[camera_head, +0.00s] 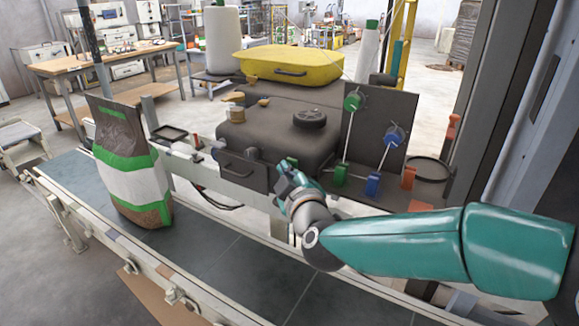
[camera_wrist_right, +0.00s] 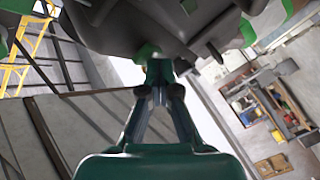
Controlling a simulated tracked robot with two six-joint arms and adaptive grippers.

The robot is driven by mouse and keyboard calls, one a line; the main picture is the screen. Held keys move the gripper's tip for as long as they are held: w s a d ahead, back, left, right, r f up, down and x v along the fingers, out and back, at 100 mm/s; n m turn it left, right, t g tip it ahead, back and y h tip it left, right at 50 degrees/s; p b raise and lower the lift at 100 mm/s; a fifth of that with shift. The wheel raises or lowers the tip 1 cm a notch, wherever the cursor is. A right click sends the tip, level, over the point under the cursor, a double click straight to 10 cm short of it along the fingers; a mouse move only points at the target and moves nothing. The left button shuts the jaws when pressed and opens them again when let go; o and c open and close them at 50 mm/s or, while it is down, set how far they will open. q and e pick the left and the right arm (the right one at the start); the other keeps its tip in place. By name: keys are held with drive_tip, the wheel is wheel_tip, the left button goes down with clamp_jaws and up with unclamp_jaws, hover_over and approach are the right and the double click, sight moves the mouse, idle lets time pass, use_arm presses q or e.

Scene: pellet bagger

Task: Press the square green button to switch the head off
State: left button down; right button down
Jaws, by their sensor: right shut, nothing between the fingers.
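My right gripper (camera_head: 286,172) is shut and empty, at the right front side of the dark machine head (camera_head: 270,130). In the right wrist view its fingers (camera_wrist_right: 160,92) come together close under a dark grey housing (camera_wrist_right: 200,35). A small green piece (camera_wrist_right: 147,51) on that housing shows just past the fingertips; its shape is partly hidden, and I cannot tell whether it is the square button or whether the fingers touch it. A small green spot (camera_head: 292,161) also shows beside the gripper in the head view. My left gripper is out of view.
A green block (camera_head: 341,175), a blue block (camera_head: 372,185) and an orange piece (camera_head: 408,177) stand right of the gripper, before a dark panel (camera_head: 378,115). A green and white bag (camera_head: 130,165) stands on the conveyor (camera_head: 225,255). A yellow case (camera_head: 290,66) lies behind the head.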

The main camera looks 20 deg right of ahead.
drive_tip(key=shift+s+a+p, duration=0.3)
drive_tip(key=shift+s+a, duration=0.3)
drive_tip(key=shift+a, duration=0.15)
drive_tip(key=s+a, duration=0.2)
drive_tip(key=s+a+p, duration=0.1)
drive_tip(key=a, duration=0.1)
drive_tip(key=shift+s+a, duration=0.35)
drive_tip(key=shift+f, duration=0.1)
idle(0.5)
